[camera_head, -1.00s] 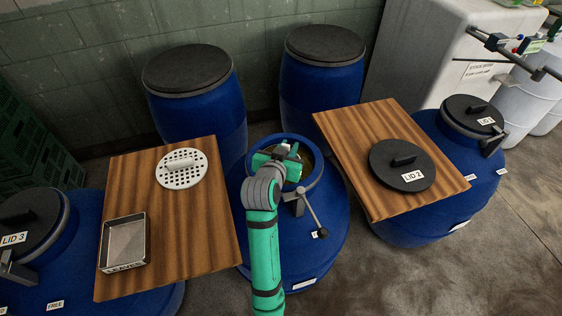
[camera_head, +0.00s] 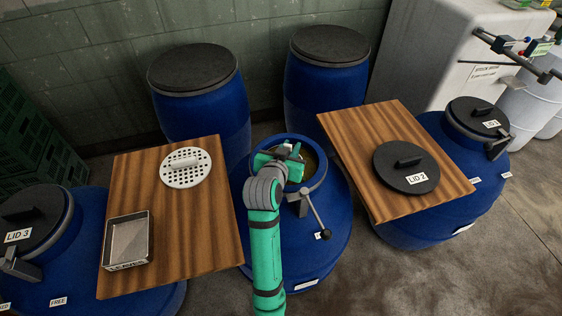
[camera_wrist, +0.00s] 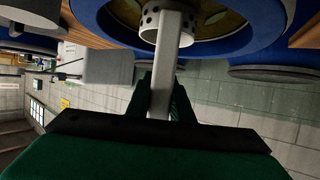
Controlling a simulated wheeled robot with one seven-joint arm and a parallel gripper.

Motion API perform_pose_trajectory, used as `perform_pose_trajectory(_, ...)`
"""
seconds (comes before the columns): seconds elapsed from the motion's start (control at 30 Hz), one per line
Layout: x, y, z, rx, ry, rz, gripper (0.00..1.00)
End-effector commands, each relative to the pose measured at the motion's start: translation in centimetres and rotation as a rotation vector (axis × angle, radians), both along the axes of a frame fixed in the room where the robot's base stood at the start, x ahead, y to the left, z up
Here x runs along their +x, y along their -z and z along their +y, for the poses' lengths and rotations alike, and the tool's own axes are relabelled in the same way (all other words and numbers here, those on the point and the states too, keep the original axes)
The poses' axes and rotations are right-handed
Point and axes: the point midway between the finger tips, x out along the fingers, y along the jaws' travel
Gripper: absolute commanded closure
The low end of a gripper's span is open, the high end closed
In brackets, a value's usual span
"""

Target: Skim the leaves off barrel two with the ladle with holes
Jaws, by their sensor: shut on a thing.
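Barrel two (camera_head: 336,246) is the open blue barrel in the middle. Its mouth is partly hidden by my arm. My gripper (camera_wrist: 164,95) is over that mouth and shut on the pale flat handle of the ladle with holes (camera_wrist: 151,21). The ladle's white cup has a row of holes and sits at the barrel's opening in the wrist view; I cannot tell how deep. Yellowish patches (camera_wrist: 221,24) show inside the opening; I cannot tell whether they are single leaves. The metal tray (camera_head: 149,239) with a label stands on the left board.
A wooden board (camera_head: 192,225) at left also carries a white perforated disc (camera_head: 186,181). Lid 2 (camera_head: 408,182) lies on the right board (camera_head: 361,137). A lever with a black knob (camera_head: 325,234) sticks out from barrel two's rim. Closed blue barrels stand behind.

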Motion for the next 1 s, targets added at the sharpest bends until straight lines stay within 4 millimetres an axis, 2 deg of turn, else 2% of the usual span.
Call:
perform_pose_trajectory(0.6, 0.8, -0.1, 3.6, -0.001, -0.014, -0.001, 1.00)
perform_pose_trajectory(1.0, 0.9, 0.0, 3.9, -0.001, -0.010, -0.001, 1.00)
